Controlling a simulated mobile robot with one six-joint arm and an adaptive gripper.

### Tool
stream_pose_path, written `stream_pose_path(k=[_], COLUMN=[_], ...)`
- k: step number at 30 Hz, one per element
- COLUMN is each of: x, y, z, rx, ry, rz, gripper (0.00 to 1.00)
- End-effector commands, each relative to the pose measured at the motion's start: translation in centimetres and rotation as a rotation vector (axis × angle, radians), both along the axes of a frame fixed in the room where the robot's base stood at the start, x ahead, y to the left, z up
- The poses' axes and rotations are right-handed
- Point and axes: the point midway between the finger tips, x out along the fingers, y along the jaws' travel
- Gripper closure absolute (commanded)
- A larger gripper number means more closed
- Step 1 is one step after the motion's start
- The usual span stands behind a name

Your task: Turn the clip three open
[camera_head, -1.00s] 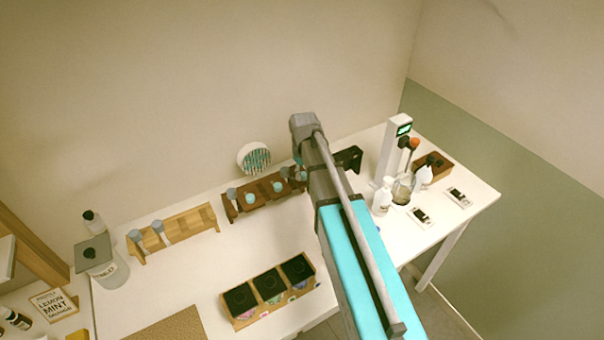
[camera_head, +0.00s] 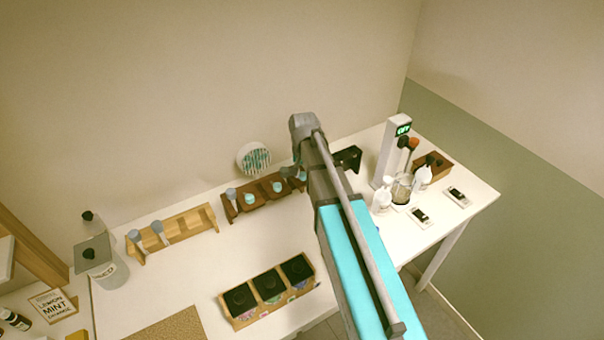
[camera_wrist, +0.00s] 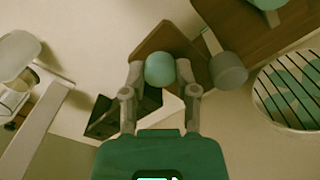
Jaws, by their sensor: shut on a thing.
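In the wrist view my gripper (camera_wrist: 160,70) is shut on a rounded teal knob (camera_wrist: 160,71), one finger on each side. The knob is at the end of the dark brown wooden rack (camera_wrist: 166,40). A grey round cap (camera_wrist: 229,70) is just right of it, and another teal knob (camera_wrist: 267,3) shows at the top edge. In the head view the brown rack (camera_head: 238,213) stands near the wall with teal knobs (camera_head: 249,200) along it. My arm hides its right end and my fingertips there. No label marks which is clip three.
A light wooden rack (camera_head: 183,226) with grey-capped vials is left of the brown one. A round striped disc (camera_head: 253,158) is behind it. A three-bay box (camera_head: 270,306) sits in front. A white stand (camera_head: 392,150), bottles and a glass are on the right. The table between is clear.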

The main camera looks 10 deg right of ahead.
Motion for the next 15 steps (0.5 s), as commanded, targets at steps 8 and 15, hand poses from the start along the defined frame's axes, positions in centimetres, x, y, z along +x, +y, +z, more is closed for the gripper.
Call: stream_pose_path(k=[8, 15], x=[-0.39, -0.38], y=[0.03, 0.06], z=[-0.04, -0.03], rx=[-0.001, 0.000], ry=[0.008, 0.008], rz=[-0.041, -0.041], gripper=[1.00, 1.00])
